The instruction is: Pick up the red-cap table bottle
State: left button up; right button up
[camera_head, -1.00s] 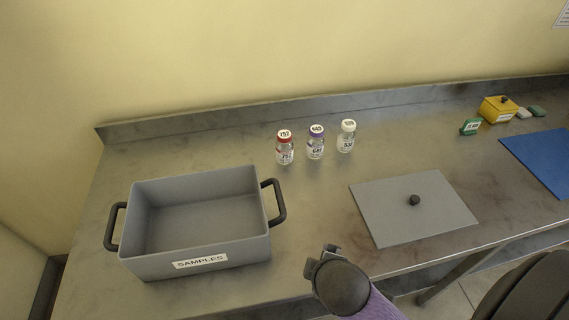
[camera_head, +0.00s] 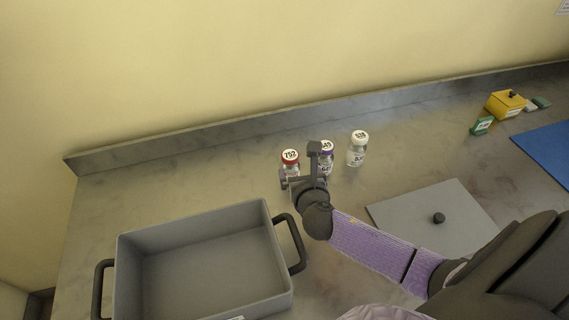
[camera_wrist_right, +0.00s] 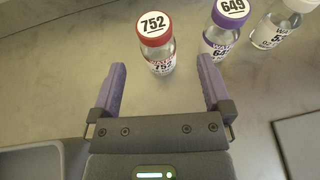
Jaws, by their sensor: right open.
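The red-cap bottle (camera_head: 290,158), marked 752, stands upright on the metal table; my right gripper hides its lower part in the head view. In the right wrist view the red-cap bottle (camera_wrist_right: 156,45) stands just beyond the open fingers, roughly midway between their lines. My right gripper (camera_head: 299,168) is open and empty; it also shows in the right wrist view (camera_wrist_right: 160,84). The purple-cap bottle (camera_wrist_right: 225,28), marked 649, stands close to the right fingertip. My left gripper is out of view.
A white-cap bottle (camera_head: 358,148) stands right of the purple-cap one. A grey open box (camera_head: 135,240) with black handles is at the front left. A flat grey lid (camera_head: 415,208) with a black knob lies at right. A yellow box (camera_head: 505,104) stands far right.

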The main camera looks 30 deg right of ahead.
aim_at(292, 162)
jog(key=b+x, duration=0.1)
jog(key=x, duration=0.3)
jog(key=b+x, duration=0.1)
jog(key=x, duration=0.1)
jog(key=shift+w+a+f+b, duration=0.1)
jog(key=shift+a+f+b, duration=0.05)
jog(key=shift+a+b, duration=0.2)
jog(key=shift+w+d, duration=0.1)
jog(key=shift+w, duration=0.15)
jog(key=c, duration=1.2)
grip_shut()
